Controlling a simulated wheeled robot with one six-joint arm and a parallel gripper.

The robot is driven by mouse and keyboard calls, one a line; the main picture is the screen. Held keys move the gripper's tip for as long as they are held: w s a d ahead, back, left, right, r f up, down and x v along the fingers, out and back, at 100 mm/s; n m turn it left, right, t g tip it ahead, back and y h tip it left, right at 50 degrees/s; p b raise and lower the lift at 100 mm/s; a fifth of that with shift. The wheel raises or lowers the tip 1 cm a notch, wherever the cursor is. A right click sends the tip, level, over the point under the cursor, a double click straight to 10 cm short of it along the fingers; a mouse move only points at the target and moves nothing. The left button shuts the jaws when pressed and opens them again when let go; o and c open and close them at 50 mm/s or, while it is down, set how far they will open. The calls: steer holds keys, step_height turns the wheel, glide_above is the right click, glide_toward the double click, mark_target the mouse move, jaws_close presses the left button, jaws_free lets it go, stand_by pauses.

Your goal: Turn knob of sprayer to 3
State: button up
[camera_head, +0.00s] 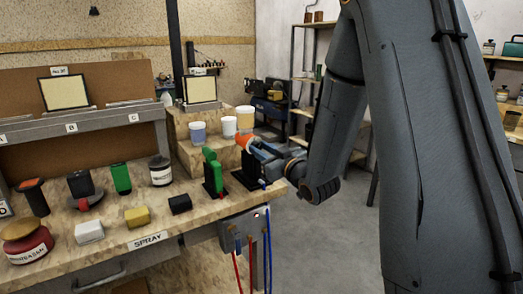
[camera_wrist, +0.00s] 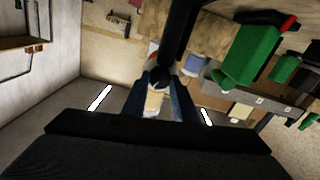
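A sprayer with an orange top (camera_head: 243,141) stands at the right end of the bench, above a black stand (camera_head: 245,178). My gripper (camera_head: 262,152) comes in from the right at its top and hides part of it. In the wrist view, the two blue-grey fingers of my gripper (camera_wrist: 161,82) flank a small dark rounded part (camera_wrist: 162,76) at the end of a black piece coming from the top. I cannot tell whether they touch it. The number setting of a knob cannot be read. A green sprayer (camera_head: 211,168) stands just left, and shows in the wrist view (camera_wrist: 252,55).
A grey box (camera_head: 245,232) with hoses hangs on the bench's front right. White, yellow and black blocks and other tools lie left, behind the SPRAY label (camera_head: 148,241). Cups (camera_head: 228,127) stand on a ledge behind. The floor (camera_head: 310,240) right of the bench is clear.

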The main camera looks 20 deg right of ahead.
steer(key=c, duration=0.4)
steer(key=shift+m+p, duration=1.1)
steer(key=shift+m, duration=1.8)
steer(key=o, duration=1.1)
